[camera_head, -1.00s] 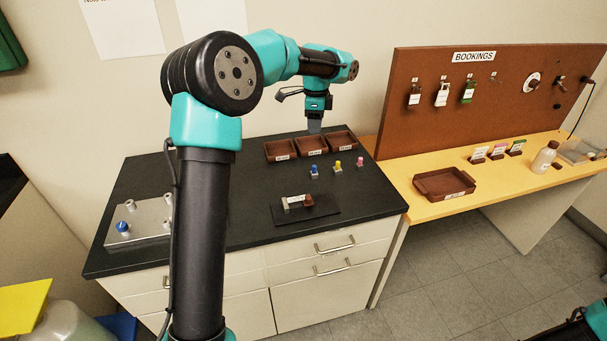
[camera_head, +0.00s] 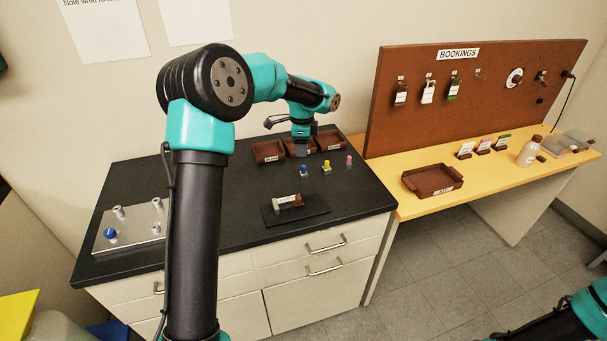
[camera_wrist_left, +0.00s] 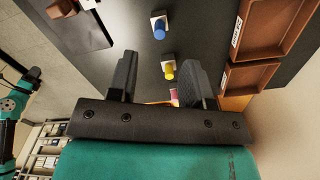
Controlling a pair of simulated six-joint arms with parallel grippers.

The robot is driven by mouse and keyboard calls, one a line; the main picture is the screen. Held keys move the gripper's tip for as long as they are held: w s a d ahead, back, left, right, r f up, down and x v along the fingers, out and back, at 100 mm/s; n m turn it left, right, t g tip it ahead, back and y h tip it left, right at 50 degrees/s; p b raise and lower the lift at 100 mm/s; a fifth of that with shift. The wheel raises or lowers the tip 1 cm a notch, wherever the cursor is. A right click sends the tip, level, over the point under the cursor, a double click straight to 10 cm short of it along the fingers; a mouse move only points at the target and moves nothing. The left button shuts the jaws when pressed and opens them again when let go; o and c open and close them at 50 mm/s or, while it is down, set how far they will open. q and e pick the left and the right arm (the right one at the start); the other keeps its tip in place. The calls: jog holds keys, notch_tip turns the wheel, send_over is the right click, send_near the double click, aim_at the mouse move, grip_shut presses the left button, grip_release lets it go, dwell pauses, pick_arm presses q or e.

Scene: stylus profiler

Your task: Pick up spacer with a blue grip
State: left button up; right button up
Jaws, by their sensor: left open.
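The spacer with a blue grip (camera_head: 304,171) stands on the black bench top, leftmost in a row with a yellow-grip spacer (camera_head: 326,167) and a pink-grip one (camera_head: 349,160). My left gripper (camera_head: 302,151) is open and empty, above the bench just behind the blue-grip spacer. In the left wrist view the blue grip (camera_wrist_left: 159,27) is beyond the fingertips, near the top edge. The yellow grip (camera_wrist_left: 169,70) appears between the open fingers (camera_wrist_left: 157,70), and the pink grip (camera_wrist_left: 174,93) is partly hidden below it. My right gripper is out of view.
Brown trays (camera_head: 268,158) stand behind the spacers, close to my left gripper. A dark plate (camera_head: 318,210) with a small block is in front. A metal plate (camera_head: 130,241) with posts and a blue knob is at left. The bench between is clear.

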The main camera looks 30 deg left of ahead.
aim_at(304, 166)
pick_arm(q)
jog(key=shift+f, duration=1.75)
jog(key=shift+f, duration=0.15)
jog(key=f, duration=0.5)
jog(key=shift+w+d, duration=0.1)
jog(key=shift+d, duration=0.1)
jog(key=shift+c, duration=0.4)
grip_shut()
